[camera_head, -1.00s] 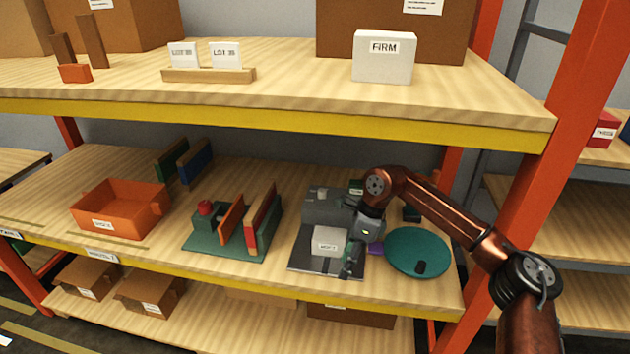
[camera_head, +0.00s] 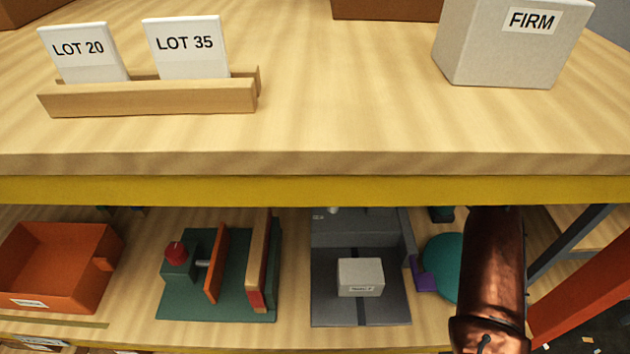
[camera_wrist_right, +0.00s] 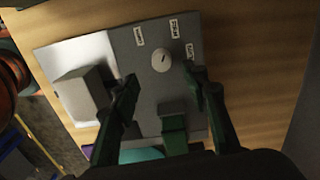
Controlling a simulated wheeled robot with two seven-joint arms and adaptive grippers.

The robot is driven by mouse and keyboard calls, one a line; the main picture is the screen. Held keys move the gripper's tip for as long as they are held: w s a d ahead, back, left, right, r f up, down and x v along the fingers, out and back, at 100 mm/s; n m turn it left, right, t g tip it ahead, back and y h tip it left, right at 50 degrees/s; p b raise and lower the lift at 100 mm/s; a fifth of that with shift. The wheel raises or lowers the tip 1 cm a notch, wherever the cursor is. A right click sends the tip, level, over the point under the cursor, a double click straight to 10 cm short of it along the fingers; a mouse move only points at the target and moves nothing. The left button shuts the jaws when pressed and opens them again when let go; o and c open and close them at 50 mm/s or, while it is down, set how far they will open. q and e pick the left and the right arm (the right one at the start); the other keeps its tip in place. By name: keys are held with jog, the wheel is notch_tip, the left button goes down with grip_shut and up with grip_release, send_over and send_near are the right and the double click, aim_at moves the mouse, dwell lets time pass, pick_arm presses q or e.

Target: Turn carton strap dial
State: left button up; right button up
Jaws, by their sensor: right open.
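The strapping machine (camera_head: 360,228) stands on the lower shelf in the head view, its upper part cut off by the upper shelf's edge. A small pale carton (camera_head: 360,277) sits on its dark bed. In the right wrist view the round white dial (camera_wrist_right: 162,61) sits on the grey panel (camera_wrist_right: 146,95), with several small labels, too blurred to read, around it. My right gripper (camera_wrist_right: 160,76) is open, its dark fingertips on either side of the dial's area. I cannot tell whether they touch it. The pale carton (camera_wrist_right: 84,90) also shows there. My left gripper is not in view.
A grey FIRM box (camera_head: 510,42) and LOT cards (camera_head: 186,47) in a wooden holder stand on the upper shelf. Its yellow beam (camera_head: 280,190) overhangs the lower shelf. An orange bin (camera_head: 60,270), a green fixture (camera_head: 215,290) and a teal disc (camera_head: 442,266) flank the machine.

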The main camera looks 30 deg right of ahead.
jog(key=shift+w+d+f, duration=0.2)
jog(key=shift+w+f, duration=0.05)
jog(key=shift+w, duration=0.05)
jog(key=shift+s+f+b, duration=0.6)
jog(key=shift+s+f, duration=0.05)
jog(key=shift+f, duration=0.3)
jog(key=f, duration=0.2)
jog(key=w+f+b, duration=0.1)
jog(key=f, duration=0.1)
jog(key=shift+w+a+f, duration=0.15)
jog(key=shift+s+f, duration=0.2)
jog(key=shift+s, duration=0.1)
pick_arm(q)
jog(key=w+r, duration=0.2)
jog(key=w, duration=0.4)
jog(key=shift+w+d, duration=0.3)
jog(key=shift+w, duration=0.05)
pick_arm(e)
jog(key=shift+f, duration=0.15)
jog(key=shift+c, duration=0.4)
grip_shut()
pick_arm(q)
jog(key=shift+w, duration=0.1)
